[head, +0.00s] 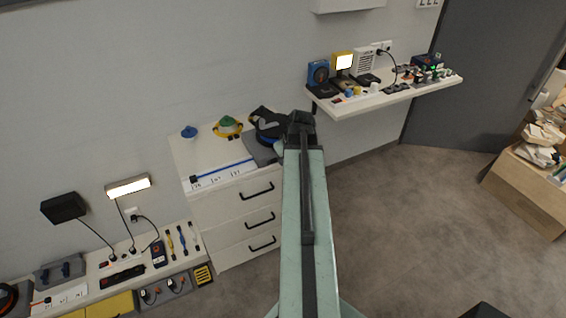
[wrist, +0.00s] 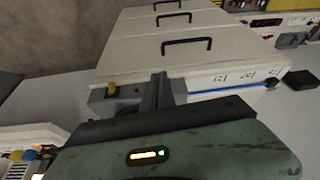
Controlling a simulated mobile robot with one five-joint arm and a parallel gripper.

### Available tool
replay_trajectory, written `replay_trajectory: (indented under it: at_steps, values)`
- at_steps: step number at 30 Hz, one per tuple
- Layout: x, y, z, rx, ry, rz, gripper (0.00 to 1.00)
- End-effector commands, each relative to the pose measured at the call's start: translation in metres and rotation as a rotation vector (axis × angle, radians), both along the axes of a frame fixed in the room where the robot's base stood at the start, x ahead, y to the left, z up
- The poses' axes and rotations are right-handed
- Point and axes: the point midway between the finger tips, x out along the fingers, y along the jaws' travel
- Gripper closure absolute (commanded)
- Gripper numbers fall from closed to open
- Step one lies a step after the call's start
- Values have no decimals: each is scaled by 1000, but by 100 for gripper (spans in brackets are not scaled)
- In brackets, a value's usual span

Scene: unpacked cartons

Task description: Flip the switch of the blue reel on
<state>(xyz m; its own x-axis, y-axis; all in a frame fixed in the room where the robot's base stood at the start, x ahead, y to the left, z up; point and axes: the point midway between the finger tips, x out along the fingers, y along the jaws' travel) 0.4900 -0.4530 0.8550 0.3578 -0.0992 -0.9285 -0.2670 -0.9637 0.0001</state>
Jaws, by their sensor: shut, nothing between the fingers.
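A dark round item with a blue rim (head: 267,128) stands on a grey base (head: 262,151) at the right end of the drawer unit's top. It may be the blue reel, but my gripper partly covers it. In the wrist view a grey box (wrist: 128,92) with a small brass-yellow knob (wrist: 111,89) sits beside my fingers. A blue round device (head: 318,72) also stands at the left end of the wall shelf. My gripper (head: 301,118) is shut and empty by the drawer unit's right end; its fingers show in the wrist view (wrist: 159,90). No switch position can be read.
The white drawer unit (head: 236,215) has black handles and a blue strip on top. A blue knob (head: 189,131) and a green-and-yellow item (head: 228,126) stand there. The wall shelf (head: 400,95) is crowded. A low bench (head: 90,285) lies left.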

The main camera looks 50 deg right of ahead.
Motion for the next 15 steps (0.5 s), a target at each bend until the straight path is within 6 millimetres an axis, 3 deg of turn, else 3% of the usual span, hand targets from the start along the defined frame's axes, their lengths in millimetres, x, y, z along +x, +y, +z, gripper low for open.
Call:
replay_trajectory:
  at_steps: [1, 9, 11, 15]
  values:
    - [5, -2, -21, -1, 0, 2, 100]
    - [27, -7, -77, 0, 0, 1, 100]
    - [42, -12, -63, -1, -1, 4, 100]
    - [60, -17, -62, 0, -1, 2, 100]
